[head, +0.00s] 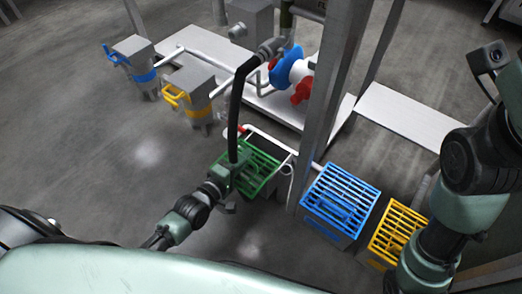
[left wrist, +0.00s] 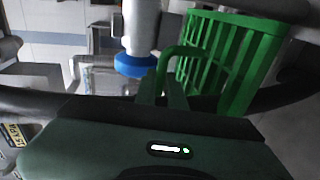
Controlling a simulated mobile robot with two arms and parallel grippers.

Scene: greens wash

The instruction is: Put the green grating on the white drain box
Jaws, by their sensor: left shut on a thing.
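The green grating (head: 262,169) is a slatted panel with a loop handle, in the middle of the head view. My left gripper (head: 226,176) is shut on it at its left side. In the left wrist view the grating (left wrist: 232,55) stands out beyond the fingers (left wrist: 163,97), with its handle running down between them. A box with a dark opening and a pale rim (head: 286,157) shows just behind and right of the grating. The grating overlaps it in the picture and hides most of it. I cannot tell whether they touch. My right gripper is outside the frame.
A grey post (head: 326,105) rises just right of the box. Boxes with a blue grating (head: 340,195) and a yellow grating (head: 398,232) stand to the right. A black hose (head: 236,105) hangs down close to my left gripper.

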